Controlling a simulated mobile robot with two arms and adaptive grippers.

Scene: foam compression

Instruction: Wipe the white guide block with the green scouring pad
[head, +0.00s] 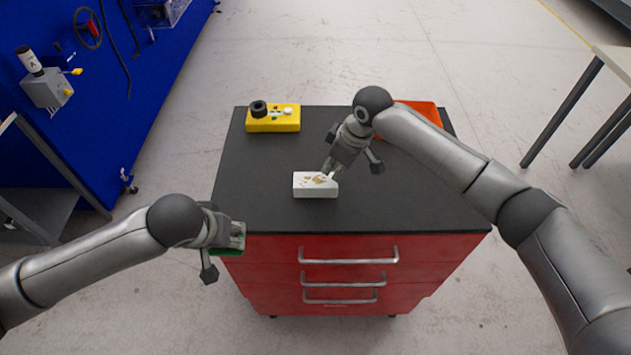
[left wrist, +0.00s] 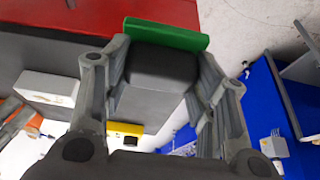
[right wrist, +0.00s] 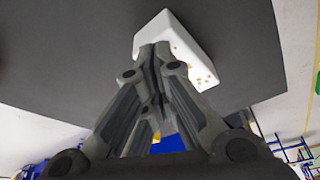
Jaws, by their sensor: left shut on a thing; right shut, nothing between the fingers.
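The white guide block (head: 316,190) lies on the dark cabinet top, with brownish stains on its upper face. It also shows in the right wrist view (right wrist: 180,42) and at the left of the left wrist view (left wrist: 48,88). My right gripper (head: 331,172) is shut and empty, its fingertips at the block's right rear corner; they appear to touch it. My left gripper (head: 238,240) is shut on the green scouring pad (left wrist: 166,34), beside the cabinet's front left corner. In the head view only a strip of the pad (head: 226,252) shows.
The cabinet top (head: 400,205) is clear around the block. A yellow control box (head: 273,124) with a black knob stands at the back left. An orange tray (head: 424,110) at the back right is partly hidden by my right arm. Red drawers (head: 350,262) with handles face the front.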

